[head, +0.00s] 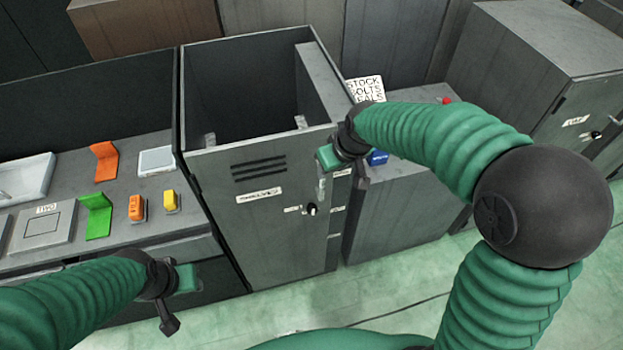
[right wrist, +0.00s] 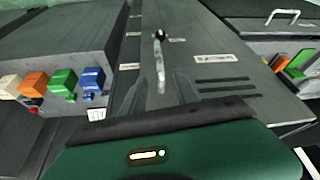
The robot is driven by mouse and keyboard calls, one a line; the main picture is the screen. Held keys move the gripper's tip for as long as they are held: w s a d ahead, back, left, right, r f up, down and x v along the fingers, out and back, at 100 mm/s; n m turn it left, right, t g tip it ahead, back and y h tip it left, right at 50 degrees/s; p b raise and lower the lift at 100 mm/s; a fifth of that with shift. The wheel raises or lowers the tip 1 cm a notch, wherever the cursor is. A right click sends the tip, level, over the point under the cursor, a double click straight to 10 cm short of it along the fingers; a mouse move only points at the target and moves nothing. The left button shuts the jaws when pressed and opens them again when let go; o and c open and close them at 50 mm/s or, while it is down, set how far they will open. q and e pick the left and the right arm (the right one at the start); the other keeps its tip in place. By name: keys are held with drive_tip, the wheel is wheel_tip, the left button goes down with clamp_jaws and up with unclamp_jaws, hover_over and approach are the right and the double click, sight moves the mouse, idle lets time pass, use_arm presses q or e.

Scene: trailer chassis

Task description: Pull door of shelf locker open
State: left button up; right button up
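The grey shelf locker (head: 222,140) stands in the middle of the head view, with its top uncovered. Its door (head: 262,225) looks shut and carries vent slots, a label and a black knob (head: 312,209). A pale upright handle (head: 321,190) is near the door's right edge; it also shows in the right wrist view (right wrist: 161,75). My right gripper (head: 342,165) is in front of the door's upper right part. Its fingers (right wrist: 158,92) are spread, with the handle between them ahead; contact cannot be told. My left gripper (head: 178,290) hangs low at left, its fingers unclear.
A workbench (head: 70,175) with orange, green and yellow parts stands left of the locker. A lower grey cabinet (head: 390,215) with a sign (head: 366,90) is at its right. Another locker (head: 545,90) is farther right. Green floor (head: 300,315) is clear in front.

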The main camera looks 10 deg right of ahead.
drive_tip(key=x, duration=1.4)
drive_tip(key=shift+w+f+p, duration=0.15)
drive_tip(key=shift+f+p, duration=0.15)
drive_tip(key=shift+p, duration=0.05)
clamp_jaws()
idle(0.4)
